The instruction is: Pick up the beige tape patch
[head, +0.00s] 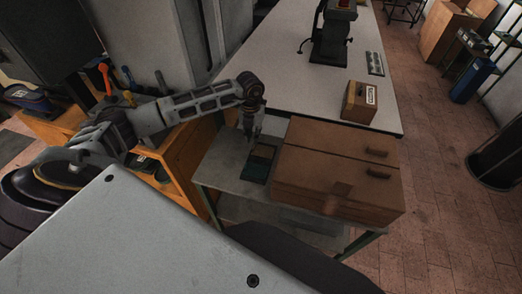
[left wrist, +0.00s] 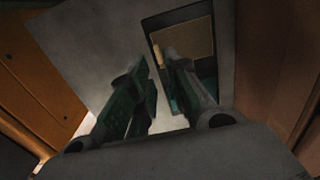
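The beige tape patch (left wrist: 188,42) shows as a tan rectangle in a dark shallow tray (left wrist: 149,33) in the left wrist view. In the head view the tray (head: 247,176) lies on the low grey bench, with a small tan area, likely the patch (head: 264,152), at its far end. My left gripper (head: 251,136) points down over the bench, near the far left corner of the tray. My right gripper is not in view.
A brown wooden drawer box (head: 335,165) stands close to the right of the tray. An orange cabinet (head: 190,160) stands to the left. Behind is a pale worktable (head: 300,85) with a press (head: 331,40) and a small wooden box (head: 360,102).

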